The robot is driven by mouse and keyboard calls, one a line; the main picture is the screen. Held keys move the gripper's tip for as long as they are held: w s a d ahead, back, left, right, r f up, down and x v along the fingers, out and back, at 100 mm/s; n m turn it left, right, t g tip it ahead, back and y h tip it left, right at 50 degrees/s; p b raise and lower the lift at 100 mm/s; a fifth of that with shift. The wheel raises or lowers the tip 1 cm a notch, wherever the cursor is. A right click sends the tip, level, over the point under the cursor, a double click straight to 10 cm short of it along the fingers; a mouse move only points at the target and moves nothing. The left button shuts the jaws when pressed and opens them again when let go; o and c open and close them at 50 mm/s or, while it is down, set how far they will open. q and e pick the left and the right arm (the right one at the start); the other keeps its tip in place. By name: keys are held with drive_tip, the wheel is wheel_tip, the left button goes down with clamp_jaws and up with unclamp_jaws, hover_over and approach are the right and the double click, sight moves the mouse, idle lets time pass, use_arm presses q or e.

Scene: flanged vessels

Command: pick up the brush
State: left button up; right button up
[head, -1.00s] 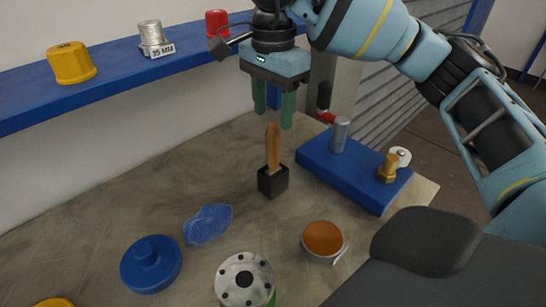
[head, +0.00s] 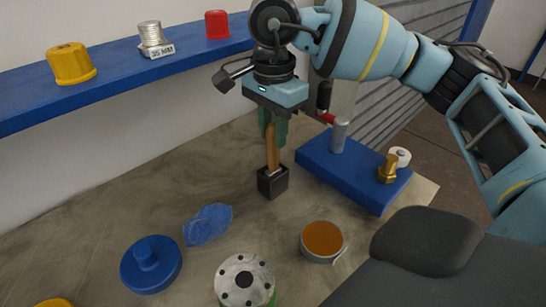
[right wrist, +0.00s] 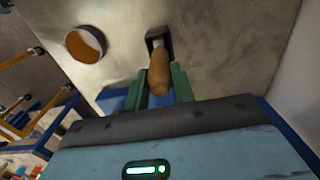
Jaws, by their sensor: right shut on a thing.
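The brush (head: 272,158) stands upright with its wooden handle up and its lower end in a small black square holder (head: 273,182) on the table. My right gripper (head: 273,132) has come down over it from above, and its green fingers are shut on the upper part of the handle. In the right wrist view the brush handle (right wrist: 158,76) lies between the two fingers (right wrist: 160,88), and the black holder (right wrist: 158,40) shows beyond it. The bristles are hidden. My left gripper is not in view.
A blue block (head: 345,178) with a grey pin and a brass bolt (head: 387,168) stands right of the holder. An open tin (head: 323,240), a flanged vessel (head: 244,281), a blue cap (head: 150,263) and a crumpled blue cloth (head: 208,224) lie in front. A blue shelf (head: 120,70) runs behind.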

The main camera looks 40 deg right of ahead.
drive_tip(key=shift+r, duration=0.1)
wheel_tip(320, 180, up, 10)
drive_tip(key=shift+f+p, duration=0.1)
drive_tip(key=shift+p, duration=0.45)
idle(0.6)
